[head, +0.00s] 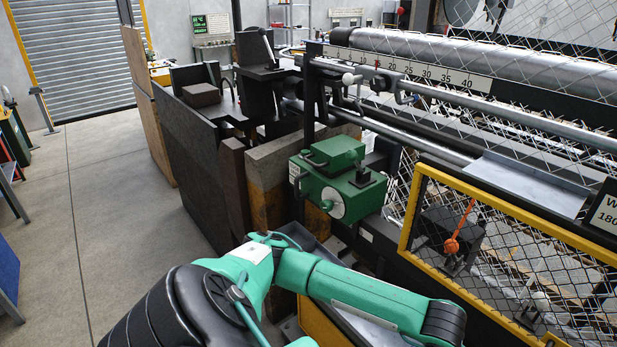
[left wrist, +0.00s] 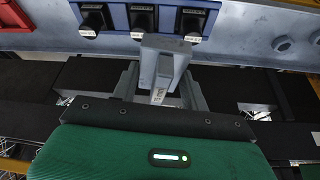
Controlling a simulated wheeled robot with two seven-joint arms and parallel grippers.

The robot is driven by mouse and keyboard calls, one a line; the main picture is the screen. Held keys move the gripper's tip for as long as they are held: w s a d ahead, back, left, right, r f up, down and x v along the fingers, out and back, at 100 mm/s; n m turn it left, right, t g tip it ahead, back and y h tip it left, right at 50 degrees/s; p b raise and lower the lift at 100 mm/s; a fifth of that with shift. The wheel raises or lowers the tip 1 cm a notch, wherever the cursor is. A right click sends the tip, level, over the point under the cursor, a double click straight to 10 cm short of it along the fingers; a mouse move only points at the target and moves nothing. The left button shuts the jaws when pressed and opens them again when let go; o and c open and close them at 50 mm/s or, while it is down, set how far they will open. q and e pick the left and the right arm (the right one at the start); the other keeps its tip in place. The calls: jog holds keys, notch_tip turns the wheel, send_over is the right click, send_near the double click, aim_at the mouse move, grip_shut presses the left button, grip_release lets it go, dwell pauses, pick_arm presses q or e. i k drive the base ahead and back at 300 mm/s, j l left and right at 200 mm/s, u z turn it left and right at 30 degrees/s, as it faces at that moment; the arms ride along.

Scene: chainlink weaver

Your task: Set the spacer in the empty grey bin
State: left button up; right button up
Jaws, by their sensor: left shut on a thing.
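In the left wrist view my left gripper (left wrist: 160,90) is shut on a light grey, block-like piece (left wrist: 164,62), which I take to be the spacer. It sticks out beyond the fingers towards a grey surface. Part of it is hidden between the fingers. In the head view my left arm reaches in from the bottom and bends right, but its gripper is out of sight. My right gripper is in neither view. I cannot make out an empty grey bin for certain in either view.
In the left wrist view, several black, labelled square parts sit on a blue panel (left wrist: 171,20) beyond the piece. Black rails cross below it. In the head view a green machine box (head: 338,180) and a yellow-framed mesh guard (head: 500,207) stand close to my arm. Floor (head: 110,210) is clear at left.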

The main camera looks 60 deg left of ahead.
aim_at(295, 245)
jog(key=k+j, duration=0.15)
jog(key=j, duration=0.25)
jog(key=k+j+z, duration=0.1)
jog(key=j, duration=0.3)
jog(key=k+j, duration=0.2)
jog(key=j, duration=0.15)
jog(key=k+j, duration=0.15)
jog(key=j, duration=0.25)
jog(key=k+j+z, duration=0.1)
jog(key=j, duration=0.25)
jog(key=k, duration=0.05)
